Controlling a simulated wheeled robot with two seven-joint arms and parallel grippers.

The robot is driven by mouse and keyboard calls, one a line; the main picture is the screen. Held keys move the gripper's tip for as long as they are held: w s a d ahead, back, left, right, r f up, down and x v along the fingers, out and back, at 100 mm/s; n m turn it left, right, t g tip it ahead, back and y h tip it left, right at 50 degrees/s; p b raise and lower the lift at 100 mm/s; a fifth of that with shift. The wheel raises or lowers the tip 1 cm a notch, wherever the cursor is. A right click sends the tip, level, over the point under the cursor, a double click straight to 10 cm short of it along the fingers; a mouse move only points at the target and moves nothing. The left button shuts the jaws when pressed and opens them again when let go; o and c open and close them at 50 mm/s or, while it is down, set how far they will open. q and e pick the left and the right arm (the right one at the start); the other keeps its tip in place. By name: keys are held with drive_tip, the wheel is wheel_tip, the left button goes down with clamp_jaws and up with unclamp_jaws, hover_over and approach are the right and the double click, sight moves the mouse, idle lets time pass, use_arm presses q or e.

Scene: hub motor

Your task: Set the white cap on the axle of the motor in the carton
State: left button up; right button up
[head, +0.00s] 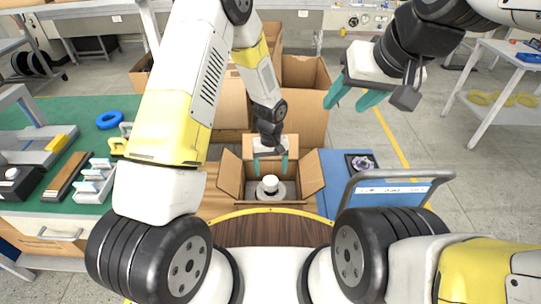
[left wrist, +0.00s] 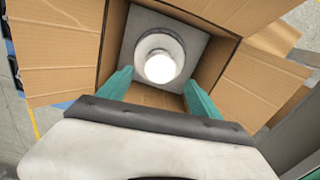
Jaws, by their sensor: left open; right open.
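The open carton (head: 240,184) stands in front of me with its flaps spread, and it also fills the left wrist view (left wrist: 120,45). Inside it sits the grey motor (head: 281,192), round on a square grey base. The white cap (head: 270,183) is at the motor's centre and covers the axle; it shows bright and round in the left wrist view (left wrist: 160,67). Whether it is fully seated I cannot tell. My left gripper (head: 271,165) is over the carton, open, its teal fingers apart on either side and short of the cap. My right gripper (head: 352,100) is open and empty, raised at the upper right.
A green bench (head: 60,110) at left holds a blue ring (head: 109,120) and a grey rack (head: 95,180). Right of the carton, a small dark-framed part (head: 361,163) lies on a blue surface (head: 333,170). Taller cartons (head: 303,100) stand behind.

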use_arm(q)
wheel_tip(320, 180, up, 7)
wheel_tip(320, 180, up, 19)
drive_tip(key=t+h, duration=0.1)
drive_tip(key=t, duration=0.1)
hover_over(271, 180)
drive_tip(key=s+a, duration=0.4)
drive_tip(key=a, duration=0.4)
drive_tip(key=s+a+r+m+t+h, duration=0.1)
drive_tip(key=s+a+r+t, duration=0.3)
drive_tip(key=s+r, duration=0.9)
drive_tip(key=s+a, duration=0.2)
drive_tip(key=shift+s+a+m, duration=0.2)
drive_tip(key=shift+s+m, duration=0.2)
